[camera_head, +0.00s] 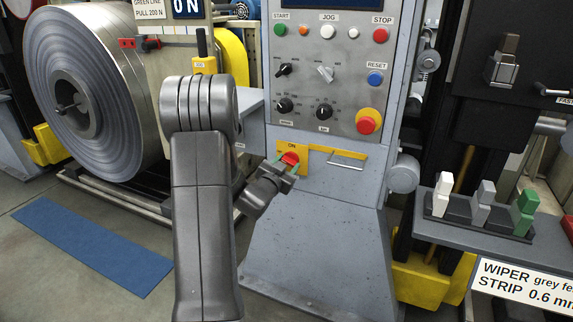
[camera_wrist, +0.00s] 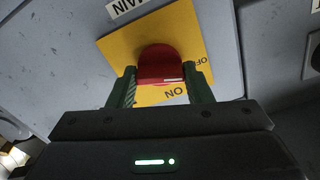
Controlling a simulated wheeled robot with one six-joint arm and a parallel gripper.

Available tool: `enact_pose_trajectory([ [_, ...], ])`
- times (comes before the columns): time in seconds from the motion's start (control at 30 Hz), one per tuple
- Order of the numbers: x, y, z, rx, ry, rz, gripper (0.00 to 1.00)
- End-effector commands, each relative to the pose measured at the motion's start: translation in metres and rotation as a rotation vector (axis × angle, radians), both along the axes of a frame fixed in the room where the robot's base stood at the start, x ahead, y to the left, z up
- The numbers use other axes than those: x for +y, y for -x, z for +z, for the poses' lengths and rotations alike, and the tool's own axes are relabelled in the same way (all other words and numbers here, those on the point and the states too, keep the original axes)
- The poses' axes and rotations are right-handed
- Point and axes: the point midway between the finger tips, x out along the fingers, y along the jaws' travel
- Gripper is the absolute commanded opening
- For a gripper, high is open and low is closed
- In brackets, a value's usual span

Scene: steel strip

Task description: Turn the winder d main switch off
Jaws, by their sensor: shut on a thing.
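The main switch is a red rotary handle (camera_wrist: 160,65) on a yellow plate (camera_wrist: 112,50). The plate reads ON and OFF in the wrist view, and a partly cut-off label above ends in MAIN. In the head view the red handle (camera_head: 289,159) sits low on the grey control cabinet, under the word ON. My gripper (camera_head: 287,165) has its green fingertips at both sides of the handle and is shut on it. In the wrist view my gripper (camera_wrist: 158,82) covers the handle's near end, and a small white mark shows on the handle.
The cabinet (camera_head: 320,225) carries knobs and buttons above, with a red emergency button (camera_head: 367,122) on yellow. A metal bar handle (camera_head: 347,163) is right of the switch. A steel coil (camera_head: 75,100) stands left; a shelf with several blocks (camera_head: 482,205) is right.

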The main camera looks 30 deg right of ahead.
Motion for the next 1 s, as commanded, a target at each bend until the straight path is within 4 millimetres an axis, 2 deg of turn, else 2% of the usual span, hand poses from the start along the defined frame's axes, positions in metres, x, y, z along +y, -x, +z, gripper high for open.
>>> enact_pose_trajectory([
  [0.4, 0.0001, 0.0001, -0.0003, 0.206, 0.173, 0.001, 0.23],
  [1.0, 0.0001, 0.0000, -0.0007, 0.263, 0.223, 0.000, 0.23],
])
